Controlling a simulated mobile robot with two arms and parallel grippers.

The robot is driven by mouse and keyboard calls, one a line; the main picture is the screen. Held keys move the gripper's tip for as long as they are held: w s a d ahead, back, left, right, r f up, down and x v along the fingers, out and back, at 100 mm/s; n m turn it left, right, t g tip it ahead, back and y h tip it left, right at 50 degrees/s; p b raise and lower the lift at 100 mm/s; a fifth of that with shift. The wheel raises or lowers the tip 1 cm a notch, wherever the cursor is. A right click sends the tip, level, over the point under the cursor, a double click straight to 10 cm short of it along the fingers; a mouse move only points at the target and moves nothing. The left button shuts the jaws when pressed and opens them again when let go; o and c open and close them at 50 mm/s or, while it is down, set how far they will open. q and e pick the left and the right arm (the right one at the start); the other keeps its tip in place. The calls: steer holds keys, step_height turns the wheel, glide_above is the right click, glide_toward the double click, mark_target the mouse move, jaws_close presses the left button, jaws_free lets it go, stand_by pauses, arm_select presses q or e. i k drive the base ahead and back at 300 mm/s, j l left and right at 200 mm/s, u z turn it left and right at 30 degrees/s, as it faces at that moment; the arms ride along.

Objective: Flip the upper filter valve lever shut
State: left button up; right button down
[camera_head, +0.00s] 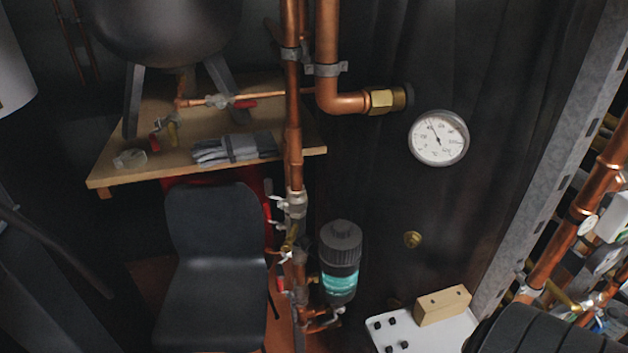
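The filter (340,262) is a dark-capped cylinder with a teal band, standing right of a vertical copper pipe (292,140). The upper filter valve (293,204) is a grey metal fitting on this pipe, above and left of the filter. A narrow red strip beside it at the left may be its lever, but its angle is hard to make out. A lower valve (298,292) with a small red part sits on the same pipe beside the filter's lower half. Neither of my grippers shows in the head view.
A black chair (215,260) stands close left of the valves. A wooden shelf (120,172) carries grey gloves (235,148) and fittings. A round gauge (439,138) is at upper right. A white plate (425,338) and a black ribbed shape occupy the lower right.

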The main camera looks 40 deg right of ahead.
mark_target(268, 183)
steer(key=z, duration=0.9)
steer(key=k+l+u, duration=0.1)
steer(key=u, duration=0.2)
